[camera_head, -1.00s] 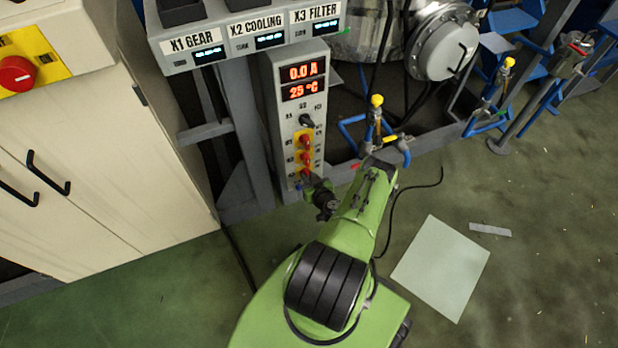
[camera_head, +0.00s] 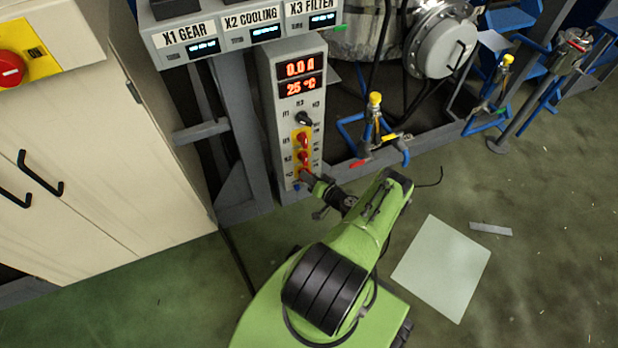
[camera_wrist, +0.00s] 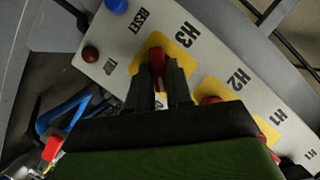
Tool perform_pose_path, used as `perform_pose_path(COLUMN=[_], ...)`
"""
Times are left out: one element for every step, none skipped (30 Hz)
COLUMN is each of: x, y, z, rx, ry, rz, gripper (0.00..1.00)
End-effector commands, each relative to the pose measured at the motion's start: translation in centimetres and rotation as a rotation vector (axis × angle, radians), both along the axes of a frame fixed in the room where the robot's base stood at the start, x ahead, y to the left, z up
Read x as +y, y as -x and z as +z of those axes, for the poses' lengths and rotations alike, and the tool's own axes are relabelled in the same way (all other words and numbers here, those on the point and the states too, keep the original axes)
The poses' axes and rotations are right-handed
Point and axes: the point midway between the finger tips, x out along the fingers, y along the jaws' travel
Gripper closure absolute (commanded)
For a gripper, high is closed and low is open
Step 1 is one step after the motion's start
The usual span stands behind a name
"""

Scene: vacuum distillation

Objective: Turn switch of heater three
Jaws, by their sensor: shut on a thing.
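The heater three switch is a red knob (camera_wrist: 157,57) on a yellow plate beside the H3 label in the wrist view. My gripper (camera_wrist: 160,84) is shut on this knob, with a black finger on each side. The knob's handle stands nearly upright in that picture. In the head view my gripper (camera_head: 313,183) is at the lower end of the grey control panel (camera_head: 282,140). There the H3 knob is mostly hidden by the gripper and too small to judge its angle.
The red H2 knob (camera_wrist: 209,100) sits close beside my gripper, partly hidden. A blue RESET button (camera_wrist: 116,5) and a dark red button (camera_wrist: 90,54) are near the panel's end. Blue piping with a yellow-capped valve (camera_head: 375,100) stands right of the panel.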

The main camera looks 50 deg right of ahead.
Motion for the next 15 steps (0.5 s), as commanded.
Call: perform_pose_path(x=[-0.27, -0.28, -0.27, -0.30, -0.32, -0.31, -0.34, -0.34, -0.33, -0.34, -0.36, -0.38, -0.38, -0.35, -0.40], y=[-0.23, -0.22, -0.24, -0.23, -0.21, -0.19, -0.19, -0.21, -0.22, -0.21, -0.20, -0.18, -0.18, -0.18, -0.19], z=[0.20, 0.17, 0.15, 0.14, 0.11, 0.06, 0.07, 0.07, 0.04, 0.03, 0.03, 0.01, -0.01, -0.03, -0.02], rx=[-0.029, -0.042, -0.060, -0.074, -0.085, -0.101, -0.113, -0.123, -0.137, -0.147, -0.157, -0.168, -0.176, -0.183, -0.191], ry=[-0.029, -0.052, -0.081, -0.103, -0.124, -0.151, -0.170, -0.188, -0.211, -0.228, -0.244, -0.263, -0.275, -0.290, -0.303], rz=[-0.004, -0.004, -0.002, -0.003, -0.002, -0.002, -0.002, -0.002, -0.001, -0.002, -0.001, -0.001, -0.001, -0.001, -0.001], gripper=[1.00, 1.00, 1.00, 1.00, 1.00, 1.00, 1.00, 1.00, 1.00, 1.00, 1.00, 1.00, 1.00, 1.00, 1.00])
